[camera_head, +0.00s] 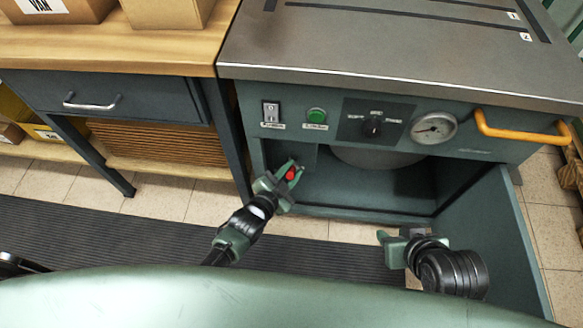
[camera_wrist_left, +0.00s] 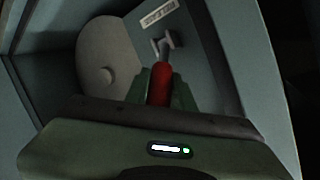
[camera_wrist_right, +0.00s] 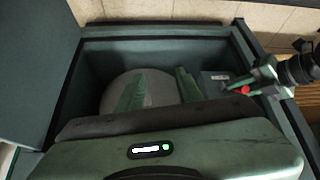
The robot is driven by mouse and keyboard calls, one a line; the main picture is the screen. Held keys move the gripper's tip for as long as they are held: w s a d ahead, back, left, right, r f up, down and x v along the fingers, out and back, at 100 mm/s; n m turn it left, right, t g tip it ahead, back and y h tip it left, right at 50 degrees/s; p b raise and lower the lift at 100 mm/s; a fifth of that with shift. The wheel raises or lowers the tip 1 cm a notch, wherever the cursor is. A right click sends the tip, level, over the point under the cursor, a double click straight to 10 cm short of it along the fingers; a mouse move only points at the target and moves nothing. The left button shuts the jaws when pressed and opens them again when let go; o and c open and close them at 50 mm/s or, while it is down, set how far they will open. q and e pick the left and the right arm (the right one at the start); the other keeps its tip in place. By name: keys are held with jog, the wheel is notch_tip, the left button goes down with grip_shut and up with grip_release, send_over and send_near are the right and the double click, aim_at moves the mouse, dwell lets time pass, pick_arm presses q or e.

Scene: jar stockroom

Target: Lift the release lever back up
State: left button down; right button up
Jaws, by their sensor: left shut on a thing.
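The release lever has a red grip (camera_head: 291,175) and sits in the left part of the machine's open lower bay. In the left wrist view its red grip (camera_wrist_left: 159,84) runs to a grey metal pivot (camera_wrist_left: 167,45) on a panel, beside a small label (camera_wrist_left: 158,14). My left gripper (camera_head: 288,171) is shut on the red grip, with a finger on each side. Whether the lever points up or down is hard to tell. My right gripper (camera_head: 381,237) is open and empty in front of the bay. In the right wrist view its fingers (camera_wrist_right: 159,88) stand apart.
The machine (camera_head: 400,40) carries a switch, green button (camera_head: 317,115), dial (camera_head: 373,127) and gauge (camera_head: 433,128) above the bay. Its open door (camera_head: 490,240) stands right of my right gripper. A pale round vessel (camera_head: 375,156) is inside. A wooden bench (camera_head: 120,50) stands left.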

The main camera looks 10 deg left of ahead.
pick_arm(q)
jog(key=shift+r+p, duration=0.25)
jog(key=shift+p, duration=0.3)
jog(key=shift+w+r+g+p, duration=0.25)
jog(key=shift+g+p, duration=0.25)
jog(key=shift+p, duration=0.4)
pick_arm(e)
jog(key=s+d+r+g, duration=0.1)
jog(key=s+d+g, duration=0.15)
jog(key=s, duration=0.25)
pick_arm(q)
jog(key=shift+w+a+r+n+g+p, duration=0.1)
jog(key=shift+w+n+g+p, duration=0.3)
jog(key=shift+p, duration=0.7)
jog(key=shift+w+r+g+y+p, duration=0.15)
jog(key=shift+g+y+p, duration=0.35)
jog(key=shift+p, duration=0.55)
pick_arm(e)
notch_tip(320, 180, down, 18)
jog(key=a+g, duration=0.1)
jog(key=shift+r+h, duration=0.25)
jog(key=shift+h, duration=0.05)
jog(key=shift+s+a, duration=0.1)
pick_arm(q)
jog(key=c, duration=1.2)
grip_release()
